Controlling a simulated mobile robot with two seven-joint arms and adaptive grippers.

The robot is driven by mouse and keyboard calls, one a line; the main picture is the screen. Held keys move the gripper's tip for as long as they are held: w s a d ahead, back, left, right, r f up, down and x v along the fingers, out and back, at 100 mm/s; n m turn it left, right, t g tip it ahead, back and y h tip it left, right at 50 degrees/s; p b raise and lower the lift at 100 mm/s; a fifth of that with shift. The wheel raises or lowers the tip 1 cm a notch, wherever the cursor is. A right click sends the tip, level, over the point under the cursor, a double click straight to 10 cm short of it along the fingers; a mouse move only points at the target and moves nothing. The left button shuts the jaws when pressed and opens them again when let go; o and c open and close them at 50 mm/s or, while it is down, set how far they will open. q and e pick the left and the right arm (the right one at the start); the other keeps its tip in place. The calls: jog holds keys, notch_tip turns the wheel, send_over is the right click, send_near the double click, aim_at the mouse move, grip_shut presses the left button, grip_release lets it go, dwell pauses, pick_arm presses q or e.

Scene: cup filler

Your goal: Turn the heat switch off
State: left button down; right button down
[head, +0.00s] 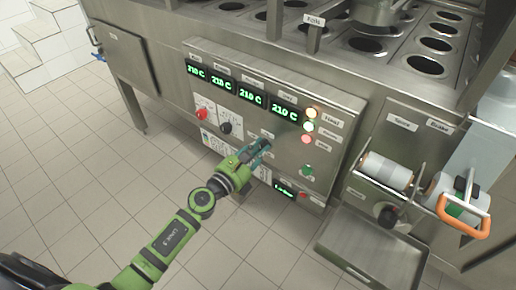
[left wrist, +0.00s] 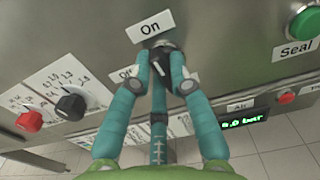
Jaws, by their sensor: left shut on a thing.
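The heat switch (left wrist: 160,46) is a small dark knob on the steel control panel (head: 325,165). In the left wrist view it sits just under an "On" label (left wrist: 149,27), with an "Off" label (left wrist: 124,73) lower left, partly covered by a finger. My left gripper (head: 263,147) reaches the panel's lower middle in the head view. Its teal fingers close around the switch in the left wrist view (left wrist: 163,70). The fingers hide most of the knob, so I cannot tell exactly which way it points. My right gripper is not in view.
A red knob (left wrist: 30,121) and a black knob (left wrist: 71,104) sit to the left on the panel. A green "Seal" button (left wrist: 304,24) is at right. Lit displays (head: 284,109) run along the panel top. A steel tray (head: 372,250) juts out at right. The tiled floor in front is clear.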

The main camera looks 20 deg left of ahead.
pick_arm(q)
jog(key=shift+f+n+p, duration=0.2)
jog(key=shift+n+p, duration=0.65)
jog(key=shift+n, duration=3.5)
jog(key=shift+f+n+p, duration=0.2)
jog(key=shift+n+p, duration=0.6)
jog(key=shift+n, duration=3.55)
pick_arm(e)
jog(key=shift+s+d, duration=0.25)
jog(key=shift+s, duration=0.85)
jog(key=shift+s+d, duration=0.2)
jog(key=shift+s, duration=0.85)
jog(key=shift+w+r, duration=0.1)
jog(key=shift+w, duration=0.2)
pick_arm(q)
jog(key=c, duration=1.1)
grip_release()
jog(key=shift+c, duration=0.2)
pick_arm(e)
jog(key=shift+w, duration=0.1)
